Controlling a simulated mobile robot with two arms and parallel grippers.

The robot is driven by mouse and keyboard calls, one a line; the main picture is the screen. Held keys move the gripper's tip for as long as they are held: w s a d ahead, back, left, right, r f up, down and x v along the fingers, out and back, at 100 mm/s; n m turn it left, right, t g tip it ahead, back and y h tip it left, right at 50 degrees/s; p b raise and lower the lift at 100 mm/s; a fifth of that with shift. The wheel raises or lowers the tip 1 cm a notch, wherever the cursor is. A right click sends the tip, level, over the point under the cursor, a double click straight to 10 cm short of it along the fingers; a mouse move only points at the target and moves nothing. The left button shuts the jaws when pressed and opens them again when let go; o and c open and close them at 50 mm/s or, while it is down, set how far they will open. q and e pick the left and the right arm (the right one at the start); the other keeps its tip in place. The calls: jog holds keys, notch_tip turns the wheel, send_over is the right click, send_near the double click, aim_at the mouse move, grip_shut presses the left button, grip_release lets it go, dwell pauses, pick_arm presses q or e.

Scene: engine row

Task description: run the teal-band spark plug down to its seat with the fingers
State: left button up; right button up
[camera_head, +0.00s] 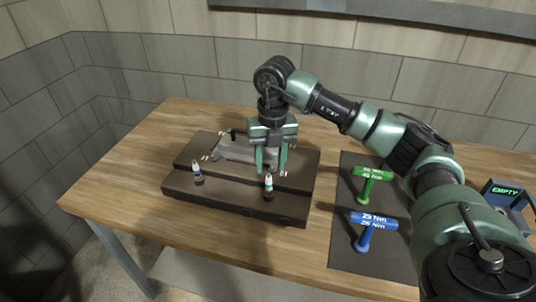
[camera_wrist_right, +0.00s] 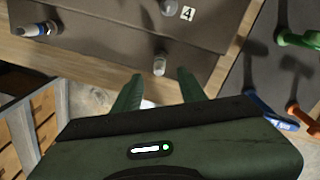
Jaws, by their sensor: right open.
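The teal-band spark plug (camera_head: 268,181) stands upright at the front right of the dark engine block (camera_head: 235,204), its white top showing. In the right wrist view a pale plug (camera_wrist_right: 159,65) shows just beyond the fingertips. My right gripper (camera_head: 272,168) is open, pointing down over the block close by the plug; nothing is held. Its two green fingers (camera_wrist_right: 160,84) are apart in the wrist view. Whether they stand around the plug or behind it, I cannot tell. The plug's lower end is hidden in the block. My left gripper is not in view.
A blue-band plug (camera_head: 197,171) stands to the left on the block. A grey part (camera_head: 235,150) lies behind. Right of the block, a dark mat (camera_head: 347,247) holds a green T-handle tool (camera_head: 367,180) and a blue one (camera_head: 367,230). A box reading EMPTY (camera_head: 507,192) is far right.

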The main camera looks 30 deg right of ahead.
aim_at(268, 174)
jog(key=f, duration=0.1)
jog(key=f+p, duration=0.1)
jog(key=shift+s+d+f, duration=0.2)
jog(key=shift+d+f, duration=0.05)
jog(key=shift+f, duration=0.1)
jog(key=f, duration=0.3)
jog(key=shift+w+a+p, duration=0.25)
jog(key=shift+a+p, duration=0.15)
jog(key=shift+d+f, duration=0.1)
jog(key=shift+f, duration=0.05)
grip_shut()
jog(key=shift+m, duration=0.4)
jog(key=m+p, duration=0.1)
jog(key=m, duration=0.3)
jog(key=shift+m, duration=0.3)
jog(key=m, duration=0.3)
jog(key=shift+p, duration=0.3)
jog(key=m+p, duration=0.1)
jog(key=m, duration=0.5)
jog(key=m+p, duration=0.1)
jog(key=m, duration=0.1)
jog(key=shift+w+m+h, duration=0.1)
jog(key=shift+m+h, duration=0.2)
jog(key=shift+m, duration=0.1)
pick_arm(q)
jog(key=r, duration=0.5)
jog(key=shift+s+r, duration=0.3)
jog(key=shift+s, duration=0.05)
